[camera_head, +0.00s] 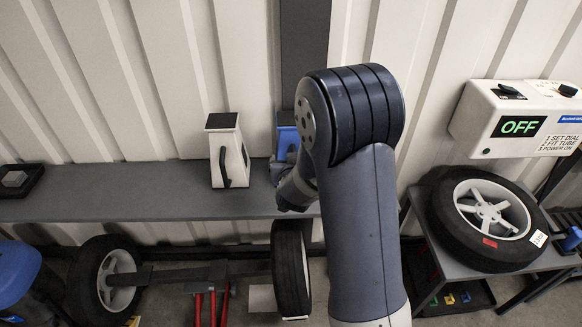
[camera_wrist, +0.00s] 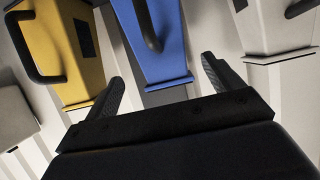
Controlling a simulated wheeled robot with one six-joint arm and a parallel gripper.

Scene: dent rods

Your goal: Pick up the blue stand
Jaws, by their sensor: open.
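The blue stand (camera_head: 287,137) stands on the grey shelf in the head view, mostly hidden behind my arm. In the wrist view the blue stand (camera_wrist: 172,58) is tilted in the picture, with a dark curved handle on its face. My gripper (camera_wrist: 163,70) is open, with one finger on each side of the stand's flared end. The fingers look empty, and a gap shows between the palm and the stand. I cannot tell how far apart they are in depth. In the head view my arm hides the fingers.
A white stand (camera_head: 228,150) with a black handle is left of the blue one on the grey shelf (camera_head: 100,193). A yellow stand (camera_wrist: 72,50) and a white one (camera_wrist: 275,27) flank it in the wrist view. A wheel (camera_head: 490,220) lies at right below an OFF box (camera_head: 520,120).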

